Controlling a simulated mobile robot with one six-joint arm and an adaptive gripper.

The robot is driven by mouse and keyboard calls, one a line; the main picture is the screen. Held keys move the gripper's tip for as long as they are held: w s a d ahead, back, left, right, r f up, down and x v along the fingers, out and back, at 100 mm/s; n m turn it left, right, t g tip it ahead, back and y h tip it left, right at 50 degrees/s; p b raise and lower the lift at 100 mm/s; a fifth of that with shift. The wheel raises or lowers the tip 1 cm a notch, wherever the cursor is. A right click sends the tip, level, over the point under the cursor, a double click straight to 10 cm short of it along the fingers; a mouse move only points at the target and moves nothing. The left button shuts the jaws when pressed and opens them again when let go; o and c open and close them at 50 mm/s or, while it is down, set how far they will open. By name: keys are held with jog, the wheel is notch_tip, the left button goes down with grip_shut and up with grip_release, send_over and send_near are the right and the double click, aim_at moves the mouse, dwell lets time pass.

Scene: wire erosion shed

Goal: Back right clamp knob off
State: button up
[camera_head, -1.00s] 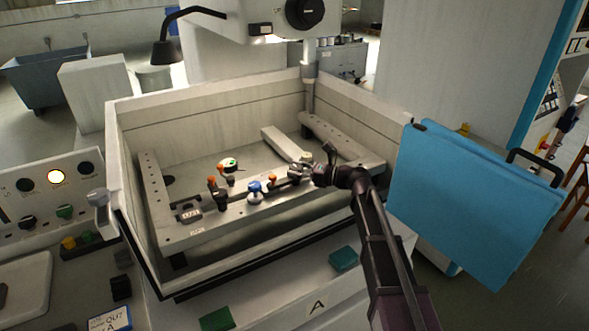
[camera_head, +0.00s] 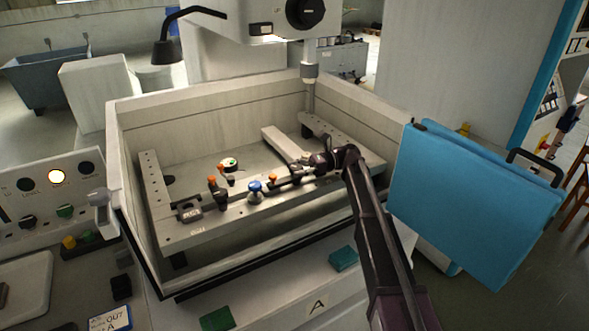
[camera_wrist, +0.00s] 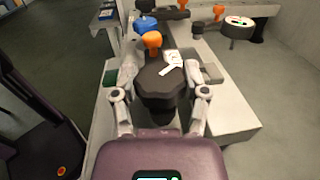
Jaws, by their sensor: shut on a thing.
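In the wrist view my gripper (camera_wrist: 160,80) has its two pale fingers on either side of a dark ridged knob (camera_wrist: 155,103). It is shut on this knob, which carries a white mark on top. An orange knob (camera_wrist: 152,41) and a blue knob (camera_wrist: 146,23) stand just beyond it. In the head view my gripper (camera_head: 304,173) is low over the right part of the front rail, right of the orange knob (camera_head: 272,179) and the blue knob (camera_head: 255,190). The held knob is hard to make out there. I cannot tell whether it is still seated.
The pale tank wall (camera_head: 240,108) surrounds the work rails. More orange-topped clamps (camera_head: 212,181) and a round dial (camera_head: 229,164) are to the left. A blue panel (camera_head: 470,200) stands to the right of my arm. The tank floor between the rails is mostly clear.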

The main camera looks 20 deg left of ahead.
jog(key=shift+w, duration=0.1)
dwell(0.3)
jog(key=o, duration=1.2)
jog(key=shift+c, duration=0.2)
